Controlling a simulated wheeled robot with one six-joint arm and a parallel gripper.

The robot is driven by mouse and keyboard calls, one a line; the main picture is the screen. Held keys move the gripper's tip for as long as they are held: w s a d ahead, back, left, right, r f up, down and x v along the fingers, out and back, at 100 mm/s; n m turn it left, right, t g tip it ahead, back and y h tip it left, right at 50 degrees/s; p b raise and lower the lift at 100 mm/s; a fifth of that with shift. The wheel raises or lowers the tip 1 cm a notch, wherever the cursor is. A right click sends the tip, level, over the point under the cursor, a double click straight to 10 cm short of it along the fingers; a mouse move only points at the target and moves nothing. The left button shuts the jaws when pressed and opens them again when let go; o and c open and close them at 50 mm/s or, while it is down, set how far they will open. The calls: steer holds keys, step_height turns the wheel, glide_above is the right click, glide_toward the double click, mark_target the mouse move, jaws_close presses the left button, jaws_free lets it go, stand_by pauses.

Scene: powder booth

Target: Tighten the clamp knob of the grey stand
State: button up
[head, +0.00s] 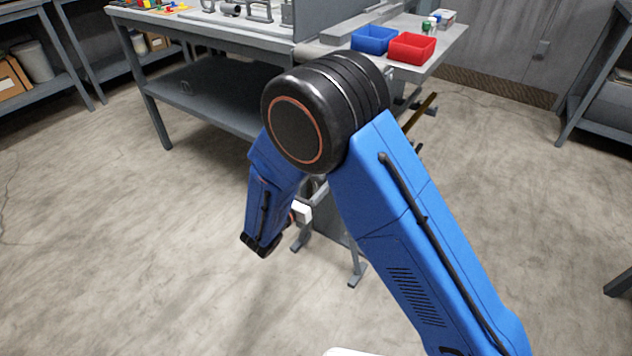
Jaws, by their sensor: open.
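Grey metal legs with feet (356,274) stand on the floor behind my arm, in the middle of the head view. They may belong to the grey stand, but my arm covers most of what is above them. No clamp knob can be made out. My blue arm bends at a large black joint, and its far part hangs down to a black wrist end left of these legs. A small white piece shows beside the wrist. My gripper's fingers cannot be seen.
A grey workbench (205,25) stands at the back, with a blue bin (374,39) and a red bin (411,47) at its right. A brownish bar (427,106) shows behind my arm. Shelves (45,57) stand at far left. The floor at left is clear.

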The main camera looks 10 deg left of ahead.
steer(key=c, duration=1)
steer(key=shift+c, duration=0.2)
